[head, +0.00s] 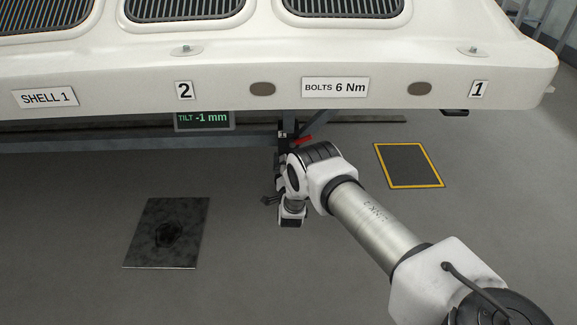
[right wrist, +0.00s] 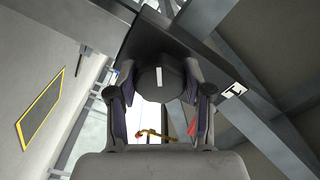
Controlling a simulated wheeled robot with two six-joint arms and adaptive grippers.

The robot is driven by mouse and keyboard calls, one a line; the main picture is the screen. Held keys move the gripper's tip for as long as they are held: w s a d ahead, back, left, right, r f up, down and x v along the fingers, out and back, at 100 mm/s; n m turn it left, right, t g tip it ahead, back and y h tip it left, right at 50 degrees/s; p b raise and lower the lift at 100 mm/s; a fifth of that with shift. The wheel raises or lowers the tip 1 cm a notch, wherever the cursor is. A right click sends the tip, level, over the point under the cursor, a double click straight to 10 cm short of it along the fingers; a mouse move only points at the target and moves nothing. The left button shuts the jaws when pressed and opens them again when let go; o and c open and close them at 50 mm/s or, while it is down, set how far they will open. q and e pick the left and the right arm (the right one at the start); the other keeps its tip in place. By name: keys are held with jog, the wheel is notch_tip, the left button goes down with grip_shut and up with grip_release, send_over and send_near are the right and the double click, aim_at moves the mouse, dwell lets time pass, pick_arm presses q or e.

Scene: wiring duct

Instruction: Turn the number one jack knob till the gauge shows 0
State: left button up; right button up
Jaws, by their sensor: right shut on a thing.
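The gauge (head: 204,121) under the white shell's front edge reads TILT -1 mm. In the right wrist view, a dark round knob (right wrist: 160,80) with a white line mark sits below a dark beam. My right gripper (right wrist: 161,88) is shut on this knob, a finger on each side. A white label (right wrist: 234,90) with a 1 is on the beam beside it. In the head view my right arm reaches in under the shell's edge, and its wrist hides the knob. My left gripper is in neither view.
The white shell (head: 330,60) carries plates SHELL 1, 2, BOLTS 6 Nm and 1. Grey frame beams (head: 120,142) run beneath it. A dark stained plate (head: 185,215) and a yellow-edged dark rectangle (head: 410,165) lie on the floor. A red part (head: 303,139) shows near my right wrist.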

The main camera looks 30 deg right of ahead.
jog(key=m, duration=0.6)
jog(key=shift+m, duration=0.3)
jog(key=m, duration=0.6)
jog(key=shift+p, duration=0.4)
jog(key=shift+m, duration=0.3)
jog(key=o, duration=1.2)
jog(key=shift+c, duration=0.2)
jog(key=v, duration=1.2)
